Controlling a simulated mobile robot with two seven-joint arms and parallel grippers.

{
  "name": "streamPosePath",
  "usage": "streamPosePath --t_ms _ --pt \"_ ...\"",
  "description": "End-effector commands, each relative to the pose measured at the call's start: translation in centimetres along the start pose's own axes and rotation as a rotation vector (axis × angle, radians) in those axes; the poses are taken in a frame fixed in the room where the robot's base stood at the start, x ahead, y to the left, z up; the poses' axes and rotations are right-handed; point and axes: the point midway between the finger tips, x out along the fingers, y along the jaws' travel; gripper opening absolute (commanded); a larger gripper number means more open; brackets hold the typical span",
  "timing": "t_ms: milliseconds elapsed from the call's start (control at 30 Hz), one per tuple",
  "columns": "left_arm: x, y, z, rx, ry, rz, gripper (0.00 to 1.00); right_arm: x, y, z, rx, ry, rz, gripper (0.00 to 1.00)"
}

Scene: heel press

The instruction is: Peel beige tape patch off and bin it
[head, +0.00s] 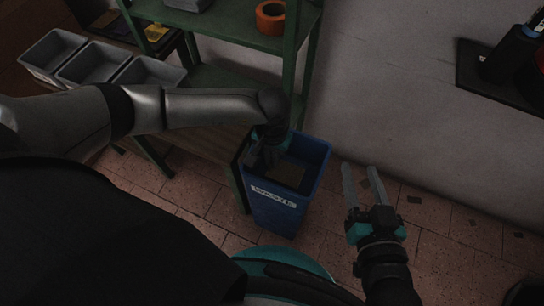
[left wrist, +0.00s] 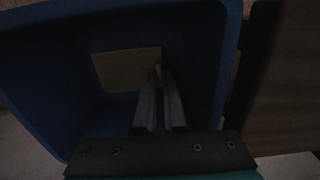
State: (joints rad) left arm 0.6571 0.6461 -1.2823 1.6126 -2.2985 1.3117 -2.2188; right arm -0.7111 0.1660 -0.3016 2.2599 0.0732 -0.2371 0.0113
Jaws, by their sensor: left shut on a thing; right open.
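The beige tape patch (head: 287,174) shows as a flat, dull rectangle within the mouth of the blue waste bin (head: 278,214). It also shows in the left wrist view (left wrist: 120,70), with the bin's blue walls around it. My left gripper (head: 268,158) points down into the bin opening. In the left wrist view its fingers (left wrist: 160,75) are close together, shut on the patch at its right edge. My right gripper (head: 360,168) is open and empty, to the right of the bin, with its two fingers apart.
A green shelf rack (head: 300,50) stands behind the bin, with an orange tape roll (head: 270,17) on it. Several grey trays (head: 92,62) sit at the left. A dark wall shelf (head: 500,75) is at the upper right. Tiled floor is clear around the bin's front.

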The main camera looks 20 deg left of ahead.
Motion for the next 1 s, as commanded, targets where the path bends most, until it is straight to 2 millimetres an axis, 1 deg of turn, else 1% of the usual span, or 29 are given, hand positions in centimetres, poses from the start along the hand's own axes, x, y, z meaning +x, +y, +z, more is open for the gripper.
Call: streamPosePath --t_ms 267,300,567,767,1000 --pt "0.02 0.01 -0.01 0.0 0.0 0.0 0.0 -0.02 -0.05 -0.01 0.001 0.004 -0.001 0.5" --pt "0.01 0.01 -0.01 0.0 0.0 0.0 0.13 -0.02 -0.04 -0.02 0.001 0.004 -0.001 0.5" --pt "0.01 0.01 -0.01 0.0 0.0 0.0 0.42 -0.01 -0.04 -0.01 0.001 0.003 -0.001 0.5" --pt "0.01 0.0 -0.02 0.0 0.0 0.0 0.44 -0.01 -0.04 -0.01 0.001 0.003 -0.001 0.5" --pt "0.01 -0.01 -0.02 0.0 0.0 0.0 0.71 -0.01 -0.05 -0.01 0.001 0.003 -0.001 0.5"
